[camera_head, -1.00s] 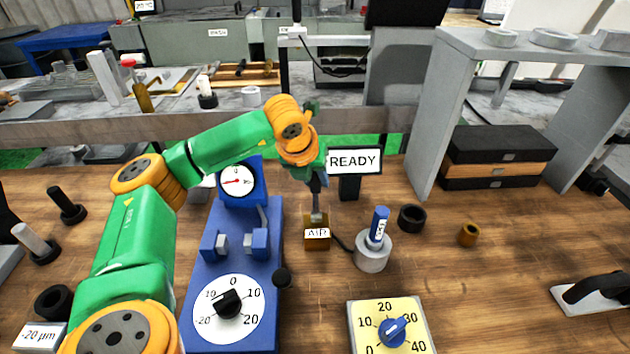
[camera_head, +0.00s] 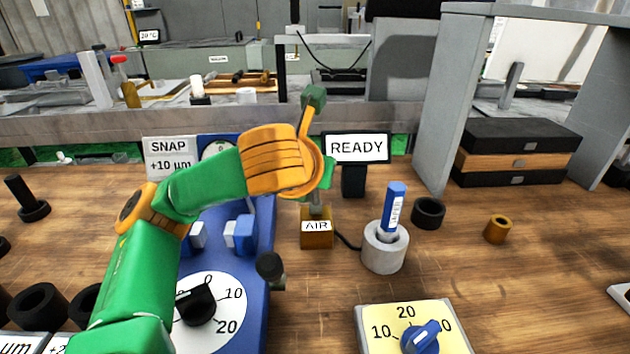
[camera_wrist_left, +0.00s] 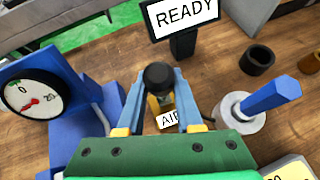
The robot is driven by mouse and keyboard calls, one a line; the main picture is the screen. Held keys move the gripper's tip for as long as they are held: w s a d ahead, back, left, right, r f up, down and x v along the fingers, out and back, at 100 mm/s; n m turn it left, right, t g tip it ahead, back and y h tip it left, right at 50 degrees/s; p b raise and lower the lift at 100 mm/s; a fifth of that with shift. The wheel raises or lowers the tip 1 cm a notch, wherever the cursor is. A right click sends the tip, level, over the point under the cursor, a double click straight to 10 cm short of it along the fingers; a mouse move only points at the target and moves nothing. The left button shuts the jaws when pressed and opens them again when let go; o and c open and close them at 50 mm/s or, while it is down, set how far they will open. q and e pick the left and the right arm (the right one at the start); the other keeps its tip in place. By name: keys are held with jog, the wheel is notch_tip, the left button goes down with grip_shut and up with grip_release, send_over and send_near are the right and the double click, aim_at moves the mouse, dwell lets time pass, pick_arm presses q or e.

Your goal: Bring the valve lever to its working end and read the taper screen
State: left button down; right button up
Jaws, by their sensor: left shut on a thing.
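The brass valve block marked AIR (camera_head: 317,240) stands on the bench. A short grey stem rises from its top, and the upper part is hidden behind my left wrist. In the left wrist view, the lever's black knob (camera_wrist_left: 159,76) sits between the fingers of my left gripper (camera_wrist_left: 158,82), which is shut on it, above the AIR block (camera_wrist_left: 168,118). The lever's exact angle cannot be told. The screen (camera_head: 356,148) behind the block reads READY. The blue-handled taper gauge (camera_head: 395,205) stands in a grey ring (camera_head: 384,256) right of the block. My right gripper is not in view.
The blue dial stand (camera_head: 250,290) is close on the left, with a black knob (camera_head: 270,267) at its edge. A yellow dial plate (camera_head: 375,322) lies in front. A black ring (camera_head: 428,213) and a brass ring (camera_head: 497,229) stand on the right, with clear wood around.

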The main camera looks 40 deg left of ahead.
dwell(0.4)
pick_arm(q)
jog(key=c, duration=0.6)
grip_release()
jog(key=shift+o, duration=0.2)
jog(key=p+v, duration=0.4)
jog(key=v, duration=0.3)
